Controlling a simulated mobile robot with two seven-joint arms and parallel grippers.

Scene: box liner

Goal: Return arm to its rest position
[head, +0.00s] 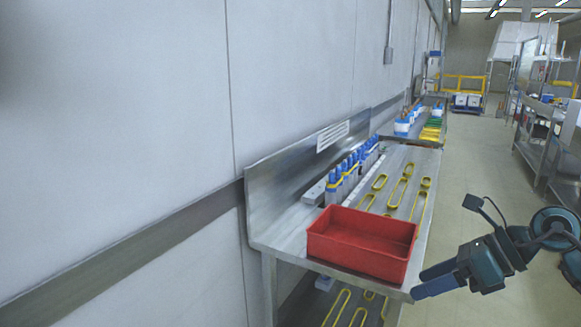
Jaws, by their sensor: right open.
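My right gripper (430,280) shows at the lower right of the head view, at the end of my dark right arm. Its two blue-grey fingers point left and are apart, with nothing between them. The fingertips are close to the right front corner of the steel table (285,230). I cannot tell whether they touch it. A red box (360,262) stands on the table near its front edge, left of the gripper and apart from it. The part of its inside that I see looks empty. My left gripper is not in view.
Blue bottles (345,170) stand in a row at the table's wall side. Yellow loops (398,190) lie on the table behind the red box. Another bench (425,125) stands beyond. A steel rack (550,150) stands at the right. The floor (470,165) between is clear.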

